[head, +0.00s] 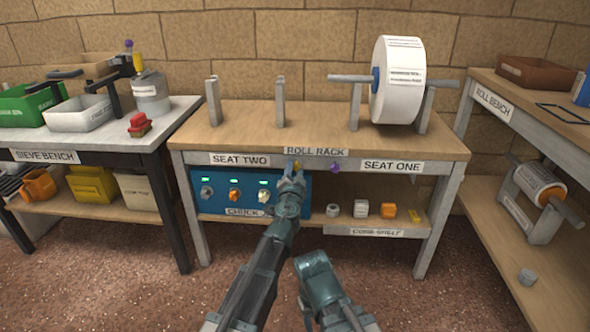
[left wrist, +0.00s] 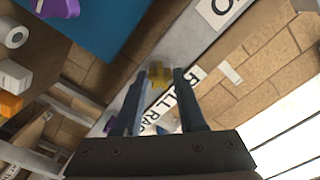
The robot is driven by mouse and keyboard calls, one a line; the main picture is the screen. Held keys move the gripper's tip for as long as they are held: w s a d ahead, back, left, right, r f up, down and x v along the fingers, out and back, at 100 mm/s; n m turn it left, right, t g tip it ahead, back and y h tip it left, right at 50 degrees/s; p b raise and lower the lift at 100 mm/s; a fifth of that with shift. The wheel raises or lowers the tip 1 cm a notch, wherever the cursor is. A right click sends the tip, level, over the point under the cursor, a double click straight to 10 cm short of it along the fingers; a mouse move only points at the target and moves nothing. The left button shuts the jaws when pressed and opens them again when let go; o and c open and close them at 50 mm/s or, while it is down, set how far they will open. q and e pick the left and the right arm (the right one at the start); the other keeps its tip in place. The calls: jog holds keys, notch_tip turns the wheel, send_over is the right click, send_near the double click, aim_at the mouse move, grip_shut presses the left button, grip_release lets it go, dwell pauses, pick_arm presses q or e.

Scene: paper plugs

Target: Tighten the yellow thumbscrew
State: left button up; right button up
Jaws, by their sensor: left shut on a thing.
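The yellow thumbscrew (head: 297,165) sits on the front rail of the roll rack, just under the ROLL RACK label. My left gripper (head: 291,172) reaches up to it from below and covers much of it. In the left wrist view the yellow thumbscrew (left wrist: 160,76) lies between the two fingers of my left gripper (left wrist: 165,82), which is shut on it. How far the screw is turned in cannot be told. My right arm (head: 320,280) is low in front of the rack, and its fingertips cannot be made out.
A purple thumbscrew (head: 336,167) sits right of the yellow one on the same rail. A blue panel (head: 221,194) with knobs is on the left below the rail. A big white roll (head: 398,85) hangs on a bar above. Cores (head: 361,208) stand on the lower shelf.

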pick_arm(q)
grip_shut()
jog(key=m, duration=1.5)
jog(key=o, duration=0.9)
grip_release()
jog(key=shift+s, duration=0.15)
